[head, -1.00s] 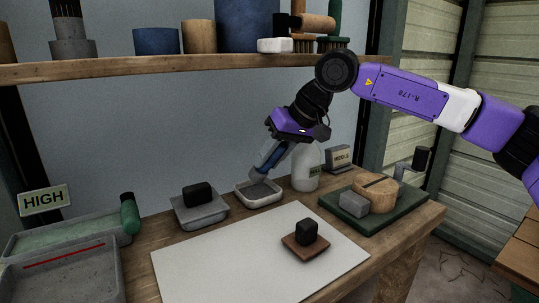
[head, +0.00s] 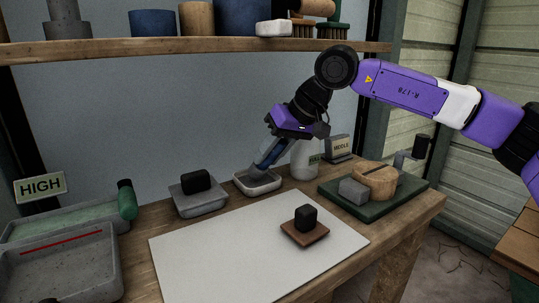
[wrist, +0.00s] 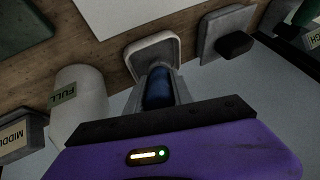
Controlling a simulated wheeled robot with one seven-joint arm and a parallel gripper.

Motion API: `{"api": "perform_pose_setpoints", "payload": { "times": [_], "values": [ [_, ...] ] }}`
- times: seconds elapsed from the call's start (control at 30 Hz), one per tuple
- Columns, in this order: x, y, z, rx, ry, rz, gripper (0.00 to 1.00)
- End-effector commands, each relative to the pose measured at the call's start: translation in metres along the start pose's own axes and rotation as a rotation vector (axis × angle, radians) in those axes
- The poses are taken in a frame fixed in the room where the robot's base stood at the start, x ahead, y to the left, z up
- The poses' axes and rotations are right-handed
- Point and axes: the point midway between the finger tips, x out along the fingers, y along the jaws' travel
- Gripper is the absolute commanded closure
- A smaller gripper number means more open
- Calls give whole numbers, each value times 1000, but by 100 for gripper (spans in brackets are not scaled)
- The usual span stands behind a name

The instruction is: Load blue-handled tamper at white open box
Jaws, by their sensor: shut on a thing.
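The blue-handled tamper (head: 267,156) is in my gripper (head: 274,147), tilted in the head view, with its lower end at the white open box (head: 272,189). My gripper is shut on the blue handle, which also shows in the wrist view (wrist: 158,88). The white open box (wrist: 134,48) lies just beyond the handle there. The tamper's lower end overlaps the box opening; I cannot tell whether it touches the floor of the box.
A white bottle (head: 305,160) stands close to the right of the box. A grey block with a black knob (head: 197,183) is at its left. A pale sheet (head: 215,250) lies in front, with a brown black-knobbed block (head: 305,232) on it. A shelf (head: 170,48) runs above.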

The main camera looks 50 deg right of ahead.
Motion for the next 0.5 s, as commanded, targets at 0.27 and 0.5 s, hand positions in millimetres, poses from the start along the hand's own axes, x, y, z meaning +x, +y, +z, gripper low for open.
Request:
{"api": "perform_pose_setpoints", "payload": {
  "times": [0.27,0.5],
  "values": [
    [2,1,1,0,1,0,100],
    [4,1,2,0,1,0,100]
  ]
}}
